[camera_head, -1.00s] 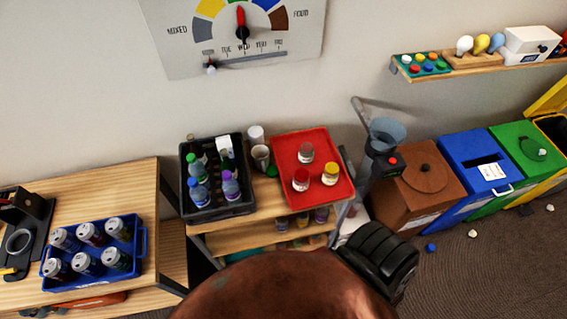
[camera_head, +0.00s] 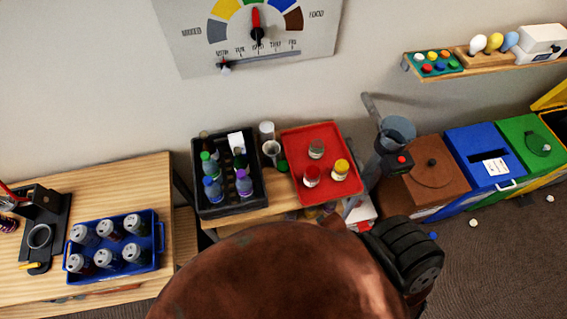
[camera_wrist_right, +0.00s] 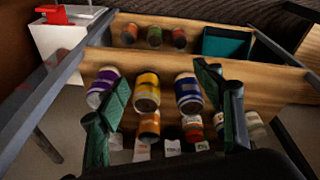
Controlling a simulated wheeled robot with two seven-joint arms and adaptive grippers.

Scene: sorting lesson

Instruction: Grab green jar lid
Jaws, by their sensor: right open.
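A small green round piece (camera_head: 282,166), which looks like the green jar lid, lies on the wooden cart top between the black crate and the red tray. I cannot make it out in the right wrist view. My right gripper (camera_wrist_right: 165,92) is open and empty in the wrist view, its dark green fingers wide apart in front of shelves holding several jars. One jar with a yellow label (camera_wrist_right: 147,90) shows between the fingers. My right gripper is not visible in the head view. My left gripper is in neither view.
The black crate (camera_head: 204,211) holds bottles; the red tray (camera_head: 327,139) holds three jars. A blue crate (camera_head: 158,262) of cans stands on the left table. A funnel stand (camera_head: 397,130) and bins stand right. A large brown dome (camera_head: 270,275) hides the cart's lower front.

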